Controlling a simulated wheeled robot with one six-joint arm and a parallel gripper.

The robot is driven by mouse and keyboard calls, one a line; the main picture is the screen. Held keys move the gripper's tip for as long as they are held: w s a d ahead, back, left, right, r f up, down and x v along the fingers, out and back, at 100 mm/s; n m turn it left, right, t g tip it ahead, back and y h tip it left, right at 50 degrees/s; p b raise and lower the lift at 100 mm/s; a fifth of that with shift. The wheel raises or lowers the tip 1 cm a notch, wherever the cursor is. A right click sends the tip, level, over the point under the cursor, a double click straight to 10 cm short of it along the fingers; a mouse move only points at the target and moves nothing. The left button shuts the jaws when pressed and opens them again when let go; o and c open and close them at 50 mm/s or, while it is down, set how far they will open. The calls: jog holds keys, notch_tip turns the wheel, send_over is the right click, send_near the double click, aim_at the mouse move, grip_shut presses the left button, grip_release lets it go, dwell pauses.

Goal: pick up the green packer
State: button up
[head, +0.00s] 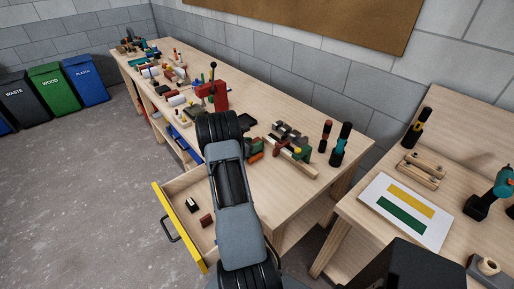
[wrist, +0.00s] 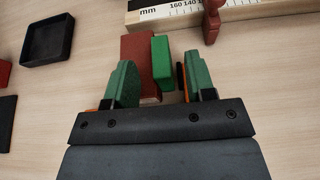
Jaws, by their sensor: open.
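The green packer (wrist: 162,62) is a small green block in the wrist view. It lies against a reddish-brown block (wrist: 137,52), and both are between my fingers or just beyond their tips. My gripper (wrist: 162,80) is open, with one green-faced finger on each side of the packer. There is a gap between the right finger and the packer, and the left finger stands in front of part of the brown block. In the head view my gripper (head: 255,148) is low over the bench; I cannot make out the packer there.
A batten with a millimetre scale (wrist: 170,12) and a red clamp (wrist: 212,20) lie just beyond. A black tray (wrist: 47,40) is at upper left. In the head view, two dark upright tools (head: 341,145) stand to the right and an open yellow-fronted drawer (head: 178,228) is below.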

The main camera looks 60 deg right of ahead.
jog(key=shift+x, duration=0.85)
jog(key=shift+s, duration=0.1)
